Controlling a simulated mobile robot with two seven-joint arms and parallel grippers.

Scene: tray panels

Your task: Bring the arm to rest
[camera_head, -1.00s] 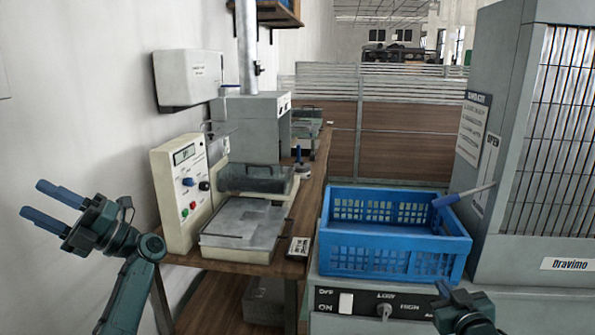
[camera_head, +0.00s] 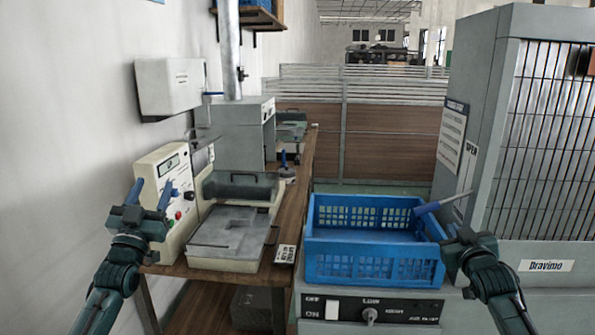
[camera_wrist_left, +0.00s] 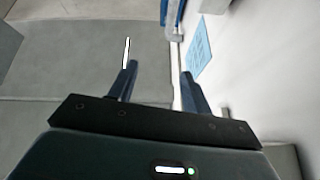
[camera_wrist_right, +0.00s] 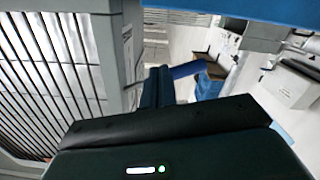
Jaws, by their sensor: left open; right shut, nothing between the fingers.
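My left gripper (camera_head: 151,190) is in the head view at the left, in front of the cream control box. Its blue fingers point up, apart and empty; the left wrist view shows the gap between them (camera_wrist_left: 160,80). My right gripper (camera_head: 455,232) is at the right, by the right end of the blue crate and in front of the grey cabinet. Its fingers are shut with nothing between them, side by side in the right wrist view (camera_wrist_right: 158,82). A blue-gripped lever (camera_head: 428,208) is close above it; I cannot tell whether they touch.
The blue crate (camera_head: 375,272) stands on a grey unit with a knob panel. The barred grey cabinet (camera_head: 475,130) rises at right. The cream control box (camera_head: 172,160) and a tray machine (camera_head: 225,262) are on the wooden bench. The white wall is close at left.

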